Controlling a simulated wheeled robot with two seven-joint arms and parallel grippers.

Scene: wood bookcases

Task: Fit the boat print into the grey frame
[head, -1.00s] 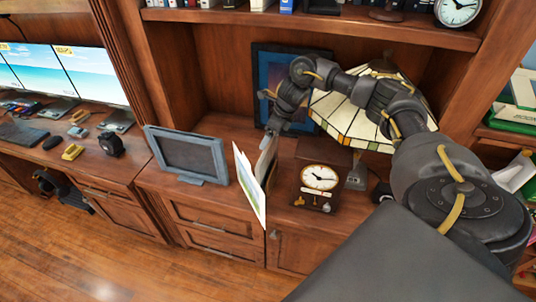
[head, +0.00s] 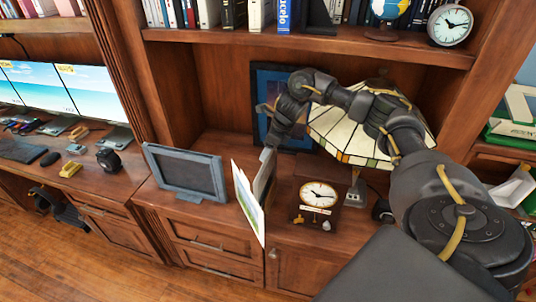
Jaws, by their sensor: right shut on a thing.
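The grey frame (head: 149,168) stands upright on the wooden counter, its dark panel facing out, with no picture showing in it. The boat print (head: 247,207) is a thin pale-edged sheet with a green and blue picture, seen at a steep angle and upright, just right of the frame and apart from it. My right gripper (head: 264,172) is shut on the print near its right side; the fingers are partly hidden behind it. The print's boat is too small to make out. My left gripper is not in view.
A wooden clock (head: 316,216) stands close to the right of the print, with a stained-glass lamp (head: 352,138) behind my right arm. A dark blue framed picture (head: 270,80) leans at the back. Counter behind the grey frame is clear.

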